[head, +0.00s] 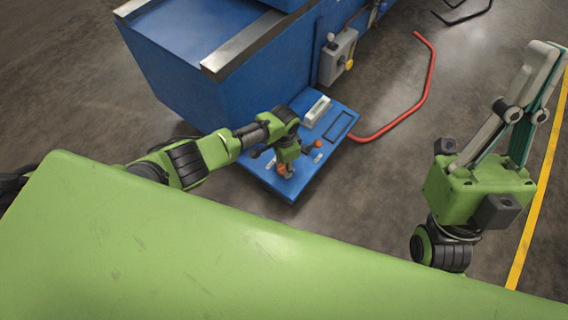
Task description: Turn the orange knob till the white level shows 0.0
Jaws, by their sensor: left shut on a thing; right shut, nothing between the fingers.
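The white level (316,111) lies on a low blue plate (343,105) at the foot of the blue machine; its reading is too small to make out. My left gripper (286,165) reaches down to the plate's near corner and is shut on the orange knob (285,171), covering part of it. A second small orange piece (318,144) shows on the plate to the right of that gripper. My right gripper (545,68) is raised at the far right, shut and empty, well away from the plate.
The blue machine (170,75) stands behind the plate, with a grey control box (338,58) on its side. A red bent pipe (408,115) lies on the floor right of the plate. A yellow floor line (536,205) runs at the right. Open floor lies between.

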